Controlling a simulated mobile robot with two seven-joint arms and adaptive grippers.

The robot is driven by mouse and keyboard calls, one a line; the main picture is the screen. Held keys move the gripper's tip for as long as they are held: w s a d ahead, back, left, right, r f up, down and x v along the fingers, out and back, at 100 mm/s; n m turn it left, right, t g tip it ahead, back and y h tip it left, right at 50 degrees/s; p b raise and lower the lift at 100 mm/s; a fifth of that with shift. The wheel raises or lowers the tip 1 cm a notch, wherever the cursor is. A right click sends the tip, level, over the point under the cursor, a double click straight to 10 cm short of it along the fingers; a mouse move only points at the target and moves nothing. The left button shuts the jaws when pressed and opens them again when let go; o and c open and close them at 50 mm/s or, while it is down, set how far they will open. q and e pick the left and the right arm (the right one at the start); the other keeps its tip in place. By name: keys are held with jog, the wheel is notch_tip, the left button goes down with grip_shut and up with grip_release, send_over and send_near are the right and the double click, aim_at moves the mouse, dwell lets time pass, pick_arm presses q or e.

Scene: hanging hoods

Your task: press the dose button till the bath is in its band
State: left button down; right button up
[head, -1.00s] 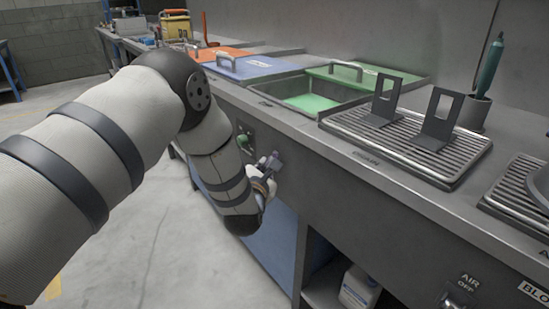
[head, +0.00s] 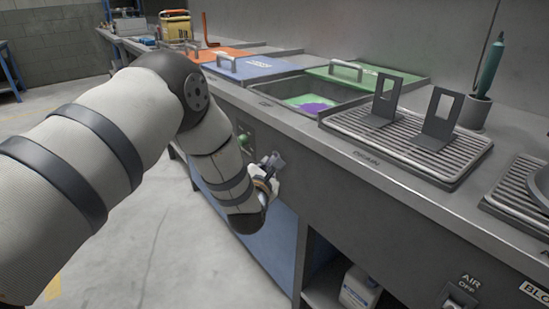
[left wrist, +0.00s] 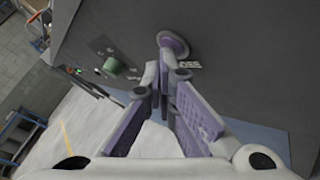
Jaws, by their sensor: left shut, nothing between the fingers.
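The bath (head: 285,86) is an open sink in the counter, with green liquid and a purple patch (head: 313,104) in it. In the head view the left gripper (head: 274,163) is against the cabinet front and hides the button. My right gripper is out of view.
A green knob (head: 243,140) sits on the panel left of the gripper; it also shows in the left wrist view (left wrist: 112,64). A blue lid (head: 252,66) and a green lid (head: 362,78) flank the bath. A drain rack (head: 400,150) with two dark uprights is to the right.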

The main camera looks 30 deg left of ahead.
pick_arm(q)
jog(key=shift+s+a+p, duration=0.3)
jog(key=shift+s+p, duration=0.15)
jog(key=shift+s, duration=0.3)
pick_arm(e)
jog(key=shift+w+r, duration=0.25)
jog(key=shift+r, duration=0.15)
pick_arm(q)
jog(key=s, duration=0.1)
jog(key=s+a+p, duration=0.1)
jog(key=s, duration=0.1)
jog(key=s+a+p, duration=0.1)
jog(key=shift+s, duration=0.3)
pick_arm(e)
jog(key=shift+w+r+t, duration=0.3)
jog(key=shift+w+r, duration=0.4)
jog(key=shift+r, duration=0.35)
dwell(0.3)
